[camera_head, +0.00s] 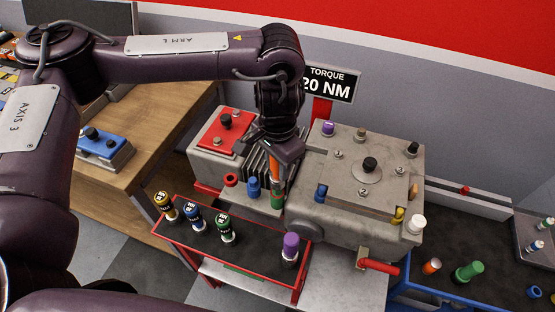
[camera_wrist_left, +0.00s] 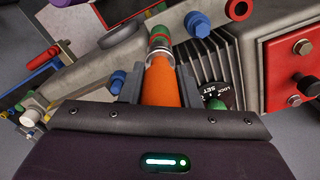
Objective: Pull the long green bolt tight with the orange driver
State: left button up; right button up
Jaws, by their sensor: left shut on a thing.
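My left gripper (camera_head: 277,155) is shut on the orange driver (camera_head: 275,172), which points down at the machine between the finned block and the large grey housing. In the left wrist view the orange driver (camera_wrist_left: 160,82) sits between the two fingers (camera_wrist_left: 159,88). A metal socket end shows at its tip. A green bolt (camera_head: 277,200) stands directly below the driver in the head view; its green and red top (camera_wrist_left: 160,32) shows at the driver's tip in the wrist view. I cannot tell how far it is seated. My right gripper is out of view.
A blue bolt (camera_head: 253,187) and a red ring (camera_head: 231,180) stand close left of the driver. A red-edged tray (camera_head: 263,259) holds several labelled drivers in front. The large grey housing (camera_head: 330,212) is close on the right. A sign (camera_head: 328,84) reads "TORQUE 20 NM".

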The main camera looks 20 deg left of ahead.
pick_arm(q)
jog(key=shift+r+n+p, duration=0.15)
jog(key=shift+n+p, duration=0.35)
jog(key=shift+n, duration=0.3)
jog(key=shift+r+n+p, duration=0.1)
jog(key=shift+n+p, duration=0.5)
jog(key=shift+p, duration=0.1)
jog(key=shift+n, duration=0.4)
jog(key=shift+f, duration=0.2)
jog(key=shift+p, duration=0.35)
jog(key=shift+p, duration=0.3)
